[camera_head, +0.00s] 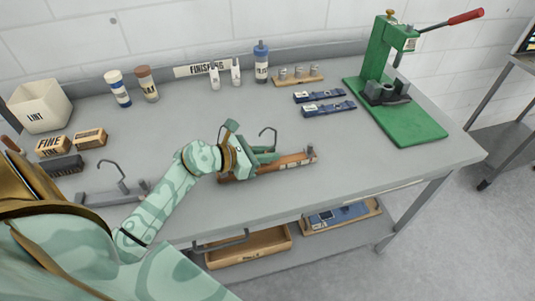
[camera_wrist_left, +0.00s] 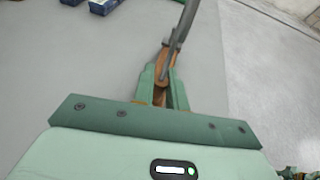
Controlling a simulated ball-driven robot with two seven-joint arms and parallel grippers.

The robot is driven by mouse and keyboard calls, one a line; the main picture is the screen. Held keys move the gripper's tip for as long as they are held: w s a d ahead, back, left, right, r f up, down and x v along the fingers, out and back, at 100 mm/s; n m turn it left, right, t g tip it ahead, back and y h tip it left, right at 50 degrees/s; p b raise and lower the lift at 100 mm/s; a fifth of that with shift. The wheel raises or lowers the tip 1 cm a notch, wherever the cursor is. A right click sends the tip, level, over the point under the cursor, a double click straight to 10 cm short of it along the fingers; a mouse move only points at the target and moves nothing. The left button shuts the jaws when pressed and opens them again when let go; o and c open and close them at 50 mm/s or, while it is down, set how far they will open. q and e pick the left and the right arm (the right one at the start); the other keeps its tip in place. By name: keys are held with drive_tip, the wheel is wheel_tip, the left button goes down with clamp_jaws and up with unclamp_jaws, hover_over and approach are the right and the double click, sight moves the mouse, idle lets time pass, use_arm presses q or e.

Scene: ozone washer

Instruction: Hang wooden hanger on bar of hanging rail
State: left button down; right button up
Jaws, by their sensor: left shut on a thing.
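The wooden hanger (camera_head: 297,159) is a brown bar with a dark metal hook standing up from its middle. My left gripper (camera_head: 268,155) is shut on it near the hook, over the front part of the grey bench. Whether the hanger touches the bench top cannot be told. In the left wrist view the wood of the hanger (camera_wrist_left: 166,60) shows between my left fingers (camera_wrist_left: 163,88), with the grey hook rising past them. A dark bar, apparently the hanging rail (camera_head: 222,244), runs below the bench's front edge. My right gripper is out of view.
A grey hanger-like piece with a hook (camera_head: 110,194) lies at the left of the bench (camera_head: 390,165). A green press (camera_head: 385,65) stands at the right, with blue packs (camera_head: 325,108) nearby. Bottles line the back. A wooden tray (camera_head: 248,248) sits on the lower shelf behind the dark bar.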

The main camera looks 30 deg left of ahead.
use_arm(q)
drive_tip(key=c, duration=1.8)
unclamp_jaws()
drive_tip(key=shift+f, duration=0.15)
drive_tip(key=o, duration=0.4)
drive_tip(key=shift+r, duration=0.3)
drive_tip(key=v, duration=1.2)
drive_tip(key=shift+p, duration=0.3)
